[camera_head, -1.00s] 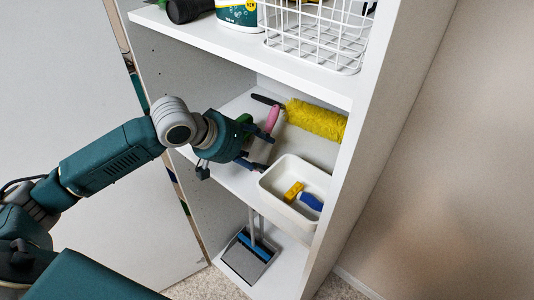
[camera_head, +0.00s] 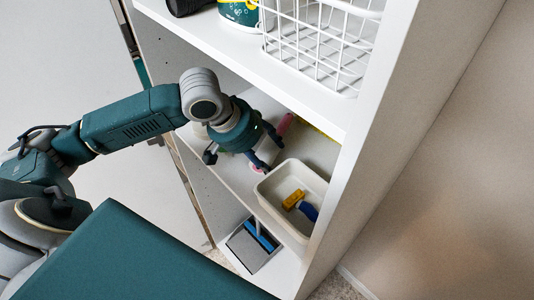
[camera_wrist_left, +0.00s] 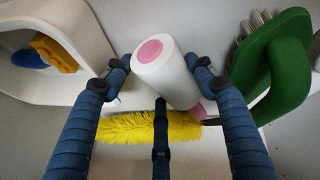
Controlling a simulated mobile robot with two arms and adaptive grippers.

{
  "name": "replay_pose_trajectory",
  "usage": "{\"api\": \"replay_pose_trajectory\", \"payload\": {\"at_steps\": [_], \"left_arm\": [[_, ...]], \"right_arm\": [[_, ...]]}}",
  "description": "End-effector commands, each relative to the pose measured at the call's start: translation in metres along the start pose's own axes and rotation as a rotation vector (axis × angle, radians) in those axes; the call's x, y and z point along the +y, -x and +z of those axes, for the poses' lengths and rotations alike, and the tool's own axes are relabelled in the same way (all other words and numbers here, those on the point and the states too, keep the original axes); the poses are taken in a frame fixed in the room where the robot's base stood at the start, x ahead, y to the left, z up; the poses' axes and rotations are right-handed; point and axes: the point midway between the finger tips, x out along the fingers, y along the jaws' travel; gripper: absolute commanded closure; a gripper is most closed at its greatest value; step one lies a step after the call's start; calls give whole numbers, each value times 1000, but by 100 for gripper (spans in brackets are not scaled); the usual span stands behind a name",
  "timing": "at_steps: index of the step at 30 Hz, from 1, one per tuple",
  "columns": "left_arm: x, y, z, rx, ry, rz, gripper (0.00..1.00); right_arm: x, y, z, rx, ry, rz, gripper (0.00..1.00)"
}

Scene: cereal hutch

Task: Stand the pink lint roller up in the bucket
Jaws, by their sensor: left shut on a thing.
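The lint roller (camera_wrist_left: 178,82), a white roll with a pink end and pink handle, lies between the fingers of my left gripper (camera_wrist_left: 158,73) in the left wrist view. The gripper is shut on the roll. In the head view, my left gripper (camera_head: 266,152) is inside the middle shelf and hides most of the roller; its pink handle (camera_head: 285,124) shows behind the fingers. The cream bucket (camera_head: 284,228) stands just right of and in front of the gripper, with a yellow and a blue item inside. The bucket also shows at the left wrist view's upper left (camera_wrist_left: 92,45). My right gripper is out of view.
A yellow fluffy duster (camera_wrist_left: 135,128) lies behind the roller, and a green brush (camera_wrist_left: 275,65) lies close beside it. The upper shelf (camera_head: 300,95) with a white wire basket (camera_head: 320,45) overhangs the arm. The cabinet's right wall is close to the bucket. A dustpan (camera_head: 252,245) stands below.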

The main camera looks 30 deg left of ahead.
Motion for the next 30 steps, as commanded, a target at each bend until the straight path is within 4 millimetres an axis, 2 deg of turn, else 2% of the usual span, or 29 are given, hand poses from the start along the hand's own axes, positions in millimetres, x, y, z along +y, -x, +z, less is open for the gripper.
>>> {"api": "replay_pose_trajectory", "payload": {"at_steps": [3, 8, 9, 20, 23, 30], "left_arm": [[1, 1, -1, 2, -1, 2, 73], [0, -2, 1, 0, 0, 2, 73], [0, -2, 1, 0, 0, 2, 36], [1, 1, -1, 3, -1, 1, 36], [0, 12, -2, 4, -1, 1, 36], [-1, 62, -1, 5, -3, -2, 36]], "right_arm": [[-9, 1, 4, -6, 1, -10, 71], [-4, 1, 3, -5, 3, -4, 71], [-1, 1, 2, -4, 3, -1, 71], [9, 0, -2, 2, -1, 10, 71], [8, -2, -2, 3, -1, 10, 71], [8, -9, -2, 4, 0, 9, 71]]}}
